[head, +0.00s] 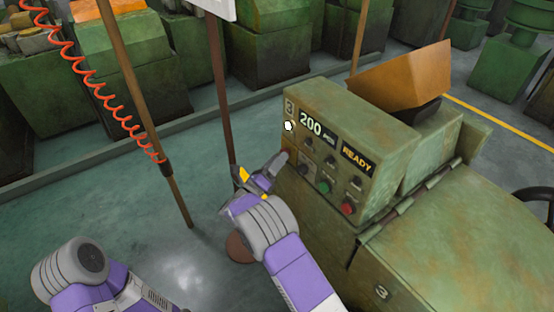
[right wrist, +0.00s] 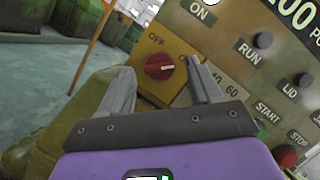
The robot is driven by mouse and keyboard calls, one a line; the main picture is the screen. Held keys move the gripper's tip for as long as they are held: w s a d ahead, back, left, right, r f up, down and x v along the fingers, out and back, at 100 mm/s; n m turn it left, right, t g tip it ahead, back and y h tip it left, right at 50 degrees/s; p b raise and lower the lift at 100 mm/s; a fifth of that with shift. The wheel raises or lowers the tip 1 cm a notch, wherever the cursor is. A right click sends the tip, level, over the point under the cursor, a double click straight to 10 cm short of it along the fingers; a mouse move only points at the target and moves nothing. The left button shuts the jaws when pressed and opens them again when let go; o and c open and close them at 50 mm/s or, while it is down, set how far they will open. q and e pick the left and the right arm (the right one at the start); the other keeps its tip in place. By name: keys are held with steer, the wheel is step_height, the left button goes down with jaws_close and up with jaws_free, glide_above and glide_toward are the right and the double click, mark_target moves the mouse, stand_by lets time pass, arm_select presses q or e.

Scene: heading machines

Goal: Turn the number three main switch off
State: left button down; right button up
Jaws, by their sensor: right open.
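The machine with a 3 on its panel (head: 365,130) stands right of centre in the head view. In the right wrist view, the red rotary switch (right wrist: 159,66) sits on a yellow plate marked OFF. Its white mark points right, toward lettering partly hidden by a finger. My right gripper (right wrist: 163,84) is open and empty, its fingers either side of the knob in the picture; I cannot tell if they touch it. In the head view the right gripper (head: 262,171) is at the panel's left edge and the switch does not show clearly. My left gripper is outside the frame.
A white lamp (head: 288,126) is lit on the panel. RUN (right wrist: 263,40) and LID (right wrist: 305,80) knobs, a green button (head: 324,186) and a red button (head: 348,206) are close by. A brown post (head: 150,130) with a coiled red hose stands left. Floor is open there.

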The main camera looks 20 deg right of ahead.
steer(key=shift+w+d+r, duration=0.1)
steer(key=shift+w+d, duration=0.1)
steer(key=shift+d, duration=0.05)
steer(key=c, duration=1)
steer(key=shift+c, duration=0.2)
